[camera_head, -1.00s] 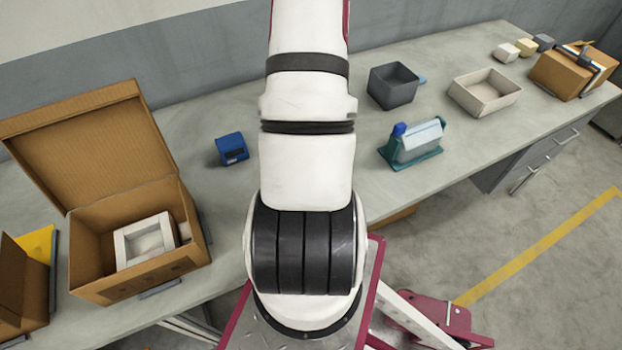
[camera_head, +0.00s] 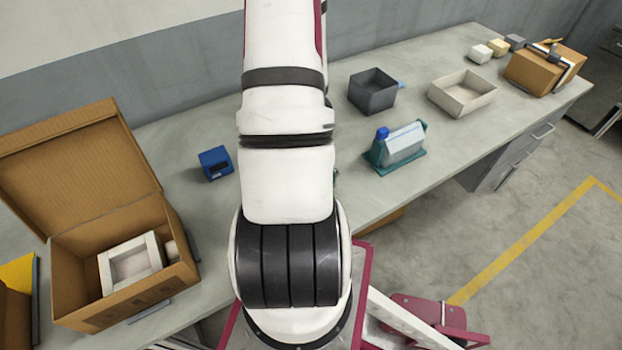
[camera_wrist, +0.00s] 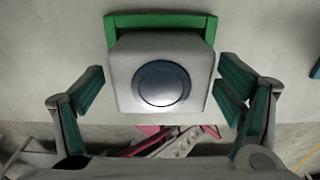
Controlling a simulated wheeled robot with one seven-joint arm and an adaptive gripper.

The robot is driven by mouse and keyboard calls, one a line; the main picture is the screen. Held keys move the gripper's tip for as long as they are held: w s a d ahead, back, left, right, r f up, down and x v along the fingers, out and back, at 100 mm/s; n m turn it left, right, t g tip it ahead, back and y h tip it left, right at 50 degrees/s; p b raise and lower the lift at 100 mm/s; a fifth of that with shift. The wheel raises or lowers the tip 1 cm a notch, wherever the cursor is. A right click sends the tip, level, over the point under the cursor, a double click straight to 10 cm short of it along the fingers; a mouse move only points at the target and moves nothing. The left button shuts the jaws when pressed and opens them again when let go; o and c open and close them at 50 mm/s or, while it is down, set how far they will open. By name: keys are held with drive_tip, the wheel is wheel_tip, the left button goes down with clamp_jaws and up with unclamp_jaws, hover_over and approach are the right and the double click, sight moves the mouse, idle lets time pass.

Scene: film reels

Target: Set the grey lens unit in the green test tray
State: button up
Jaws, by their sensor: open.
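The grey lens unit (camera_wrist: 127,72) is a rounded grey block with a dark blue round lens facing the wrist camera. It stands in the middle of the wrist view. The green test tray (camera_wrist: 160,19) shows as a green rim behind the unit's upper part; the unit hides the rest. The unit overlaps the tray in the picture, but I cannot tell whether it is fully seated. My gripper (camera_wrist: 161,90) is open, with one teal finger pad on each side of the unit and a visible gap on both sides. In the head view my arm hides the unit and tray.
On the bench are a blue box (camera_head: 215,163), an open carton (camera_head: 160,298) holding a white frame, a dark grey bin (camera_head: 372,98), a teal holder (camera_head: 410,164) with a pale block, a beige tray (camera_head: 480,104) and a brown box (camera_head: 530,72). Bare bench lies between them.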

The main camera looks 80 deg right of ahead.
drive_tip(key=r+p, duration=0.3)
drive_tip(key=r, duration=0.2)
drive_tip(key=r+p, duration=0.3)
drive_tip(key=r, duration=0.1)
drive_tip(key=shift+s+r, duration=0.2)
drive_tip(key=shift+r, duration=0.15)
drive_tip(key=shift+w+r, duration=0.2)
drive_tip(key=shift+r, duration=1)
drive_tip(key=w+a+r+m+h, duration=0.2)
drive_tip(key=w+a+r+m, duration=0.4)
drive_tip(key=r, duration=0.4)
drive_tip(key=w+a+r+m+h, duration=0.25)
drive_tip(key=w+r+m, duration=0.25)
drive_tip(key=r+m, duration=0.45)
drive_tip(key=s+a+r+m+t+y, duration=0.1)
drive_tip(key=a+r+m, duration=0.4)
drive_tip(key=a, duration=0.5)
drive_tip(key=s+a+r+m+t+y, duration=0.1)
drive_tip(key=a+r+m+t+y, duration=0.2)
drive_tip(key=a+r+m, duration=0.3)
drive_tip(key=a+r+t, duration=0.1)
drive_tip(key=a+r, duration=0.1)
drive_tip(key=a, duration=0.3)
drive_tip(key=shift+s+a+t, duration=0.15)
drive_tip(key=shift+s+t, duration=0.05)
drive_tip(key=shift+t, duration=0.1)
